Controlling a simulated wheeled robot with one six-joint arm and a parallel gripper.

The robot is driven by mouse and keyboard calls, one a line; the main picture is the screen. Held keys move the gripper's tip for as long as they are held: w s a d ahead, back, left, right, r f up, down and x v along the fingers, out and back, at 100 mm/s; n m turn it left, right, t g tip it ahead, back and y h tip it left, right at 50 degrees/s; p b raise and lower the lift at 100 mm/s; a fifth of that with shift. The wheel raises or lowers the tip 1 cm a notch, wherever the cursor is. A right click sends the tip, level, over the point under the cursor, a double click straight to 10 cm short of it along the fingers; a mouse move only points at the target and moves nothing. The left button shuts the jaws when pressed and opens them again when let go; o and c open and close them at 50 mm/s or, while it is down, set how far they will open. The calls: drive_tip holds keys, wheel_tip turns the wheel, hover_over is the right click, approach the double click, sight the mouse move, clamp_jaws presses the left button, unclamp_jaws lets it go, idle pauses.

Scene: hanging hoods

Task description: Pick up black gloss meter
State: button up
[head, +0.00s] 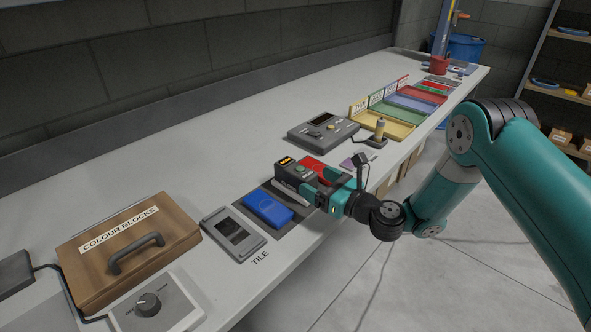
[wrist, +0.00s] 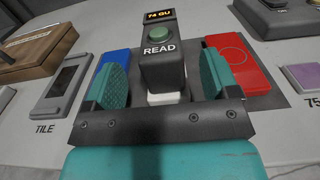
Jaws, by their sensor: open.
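The black gloss meter (wrist: 162,72) stands between my fingers in the wrist view, with an orange display reading "74 GU", a green button and the word READ. A small pale part shows at its near end. In the head view the gloss meter (head: 287,174) is partly hidden by my gripper. My gripper (wrist: 167,76) is open, with one teal pad on each side of the meter and gaps visible on both sides. In the head view my gripper (head: 311,181) reaches in over the bench from the right.
A blue panel (head: 268,209) and a red panel (head: 316,168) lie on either side of the meter on a dark mat. A grey framed tile (head: 233,233) and a wooden colour blocks case (head: 128,238) are at left. A grey instrument (head: 322,130) and coloured trays (head: 385,122) stand farther back.

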sight(307, 175)
drive_tip(key=x, duration=0.1)
drive_tip(key=p+x, duration=0.1)
drive_tip(key=x, duration=0.2)
drive_tip(key=shift+r+p, duration=0.3)
drive_tip(key=shift+p, duration=0.05)
drive_tip(key=shift+w+a+f, duration=0.15)
drive_tip(key=shift+w+a, duration=0.2)
drive_tip(key=c, duration=1.3)
drive_tip(key=shift+c, duration=0.5)
